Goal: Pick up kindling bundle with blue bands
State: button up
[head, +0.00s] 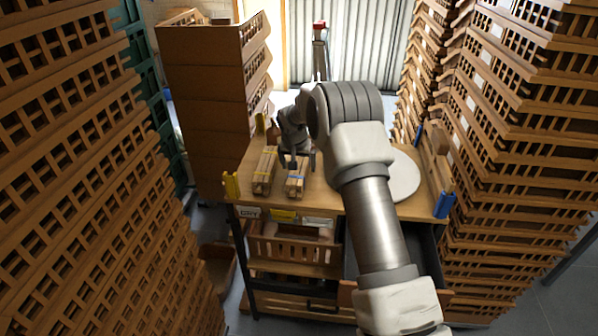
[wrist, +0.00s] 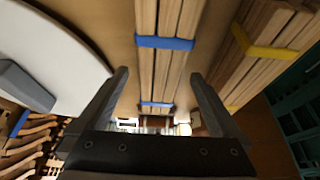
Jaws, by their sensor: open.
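The kindling bundle with blue bands (head: 297,178) lies on the wooden dolly top, a stack of pale sticks held by two blue bands. In the wrist view the blue-banded bundle (wrist: 163,70) runs up the middle, between the lines of my two fingers. My gripper (head: 296,160) is over the bundle's far part in the head view and hides some of it. In the wrist view my gripper (wrist: 157,85) is open and nothing is held. I cannot tell how far the fingertips are above the bundle.
A yellow-banded kindling bundle (head: 265,170) lies close to the left; it shows at right in the wrist view (wrist: 262,50). A white round disc (head: 403,177) lies at the top's right. Tall crate stacks (head: 510,130) crowd both sides. Blue and yellow corner pieces stand on the top's edges.

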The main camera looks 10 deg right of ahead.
jog(key=shift+x, duration=0.85)
jog(key=shift+r, duration=0.1)
jog(key=shift+w, duration=0.1)
grip_shut()
